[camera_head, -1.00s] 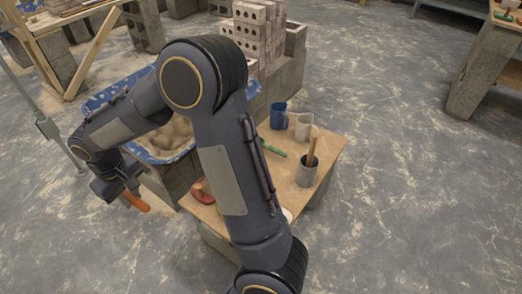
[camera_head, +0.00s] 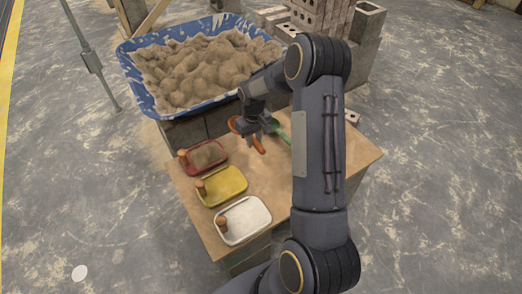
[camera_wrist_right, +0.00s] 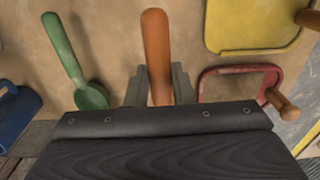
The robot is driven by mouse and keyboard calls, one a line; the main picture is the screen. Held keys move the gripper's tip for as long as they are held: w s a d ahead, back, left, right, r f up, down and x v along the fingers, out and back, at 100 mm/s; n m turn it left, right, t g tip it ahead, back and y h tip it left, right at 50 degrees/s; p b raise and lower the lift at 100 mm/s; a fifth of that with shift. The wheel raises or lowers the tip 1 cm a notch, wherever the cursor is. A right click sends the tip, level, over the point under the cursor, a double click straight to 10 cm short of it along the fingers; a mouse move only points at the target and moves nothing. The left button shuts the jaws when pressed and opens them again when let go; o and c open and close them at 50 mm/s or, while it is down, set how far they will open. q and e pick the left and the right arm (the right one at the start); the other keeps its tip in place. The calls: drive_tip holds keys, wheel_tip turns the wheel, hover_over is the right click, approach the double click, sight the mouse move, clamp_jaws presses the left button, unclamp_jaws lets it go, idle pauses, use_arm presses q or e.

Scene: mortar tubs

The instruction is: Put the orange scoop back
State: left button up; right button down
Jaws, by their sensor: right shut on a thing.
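The orange scoop (camera_head: 258,146) is in my right gripper (camera_head: 256,132), over the wooden table behind the trays. In the right wrist view its orange handle (camera_wrist_right: 156,45) stands out between the two fingers (camera_wrist_right: 158,88), which are shut on it. Its bowl is mostly hidden; an orange edge shows left of the gripper in the head view. I cannot tell whether the scoop touches the table. A green scoop (camera_wrist_right: 88,94) lies on the table beside it, apart from it; it also shows in the head view (camera_head: 284,134). My left gripper is out of view.
Red (camera_head: 219,166), yellow (camera_head: 241,184) and white (camera_head: 262,212) trays with wooden handles line the table's (camera_head: 200,217) left side. A blue tub (camera_head: 151,101) of mortar stands behind. A blue object (camera_wrist_right: 14,112) is at the wrist view's left edge. My right arm hides the table's right part.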

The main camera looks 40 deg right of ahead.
drive_tip(key=shift+s+d+f+b, duration=0.1)
drive_tip(key=shift+d+f+b, duration=0.4)
drive_tip(key=shift+f, duration=0.6)
drive_tip(key=shift+s+d+f+b, duration=0.1)
drive_tip(key=shift+d+f+b, duration=0.2)
drive_tip(key=shift+f+b, duration=0.65)
drive_tip(key=shift+d+f+b, duration=0.35)
drive_tip(key=shift+d+f, duration=0.05)
drive_tip(key=shift+f, duration=0.9)
drive_tip(key=shift+f+b, duration=0.3)
drive_tip(key=shift+f, duration=0.15)
drive_tip(key=c, duration=1.2)
unclamp_jaws()
drive_tip(key=shift+o, duration=0.2)
drive_tip(key=shift+r, duration=0.15)
